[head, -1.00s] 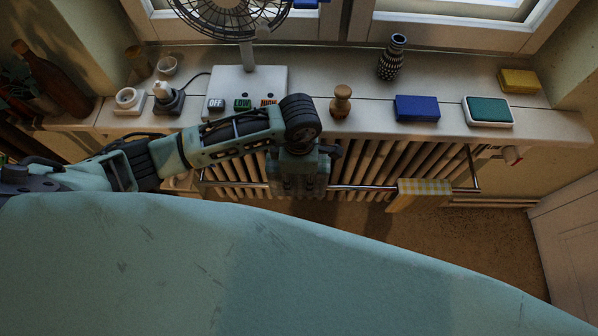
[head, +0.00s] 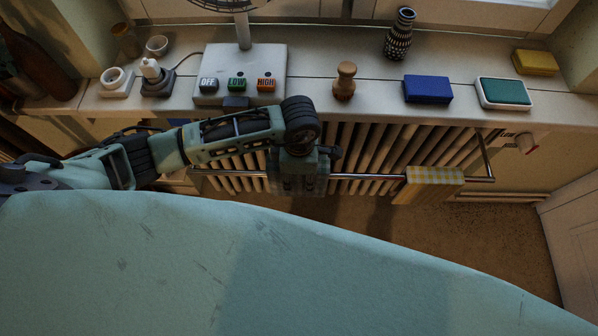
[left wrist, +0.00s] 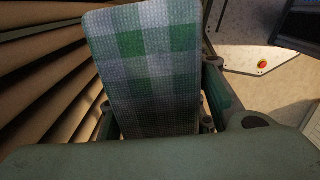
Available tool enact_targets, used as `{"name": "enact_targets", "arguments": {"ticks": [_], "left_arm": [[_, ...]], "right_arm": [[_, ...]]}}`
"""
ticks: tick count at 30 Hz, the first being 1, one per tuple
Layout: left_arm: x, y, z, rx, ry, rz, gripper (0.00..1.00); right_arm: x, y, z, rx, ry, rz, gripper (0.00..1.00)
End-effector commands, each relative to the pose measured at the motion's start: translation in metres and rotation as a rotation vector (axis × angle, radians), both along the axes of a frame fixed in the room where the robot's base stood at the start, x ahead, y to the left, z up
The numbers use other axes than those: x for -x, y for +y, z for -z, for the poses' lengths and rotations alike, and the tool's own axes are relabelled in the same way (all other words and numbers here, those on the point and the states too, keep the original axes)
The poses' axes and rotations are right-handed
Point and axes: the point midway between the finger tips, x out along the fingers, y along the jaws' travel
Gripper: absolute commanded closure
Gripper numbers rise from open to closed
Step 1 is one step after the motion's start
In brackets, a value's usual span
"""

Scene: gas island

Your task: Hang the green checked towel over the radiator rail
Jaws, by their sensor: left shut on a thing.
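The green checked towel (left wrist: 152,75) fills the middle of the left wrist view, between the fingers of my left gripper, which is shut on it. In the head view, my left gripper (head: 299,186) points down at the middle of the radiator rail (head: 365,177), in front of the radiator. The gripper hides the towel there, so I cannot tell whether the towel touches or lies over the rail. The radiator slats (left wrist: 40,75) show left of the towel in the left wrist view. My right gripper is not in view.
A yellow checked towel (head: 435,175) hangs over the rail's right part. The sill above holds a fan base with buttons (head: 270,62), a wooden stamp (head: 344,82), a blue box (head: 428,89), a green pad (head: 503,92) and a patterned vase (head: 399,35).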

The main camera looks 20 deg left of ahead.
Motion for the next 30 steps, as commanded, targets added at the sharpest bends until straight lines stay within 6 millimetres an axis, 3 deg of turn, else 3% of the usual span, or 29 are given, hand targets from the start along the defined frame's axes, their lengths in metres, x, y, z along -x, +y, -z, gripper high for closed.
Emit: {"name": "enact_targets", "arguments": {"ticks": [12, 27, 28, 30], "left_arm": [[0.0, 0.0, 0.033, 0.001, -0.001, 0.0, 0.84], [0.0, 0.0, 0.037, 0.0, -0.001, 0.0, 0.84], [0.0, 0.0, 0.037, 0.0, -0.001, 0.0, 0.61], [0.0, 0.0, 0.037, 0.0, 0.0, 0.0, 0.54]], "right_arm": [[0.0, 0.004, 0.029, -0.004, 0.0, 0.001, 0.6], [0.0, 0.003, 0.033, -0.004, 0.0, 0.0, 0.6], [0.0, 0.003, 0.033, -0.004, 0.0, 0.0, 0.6], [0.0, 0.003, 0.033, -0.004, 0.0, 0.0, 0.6]]}}
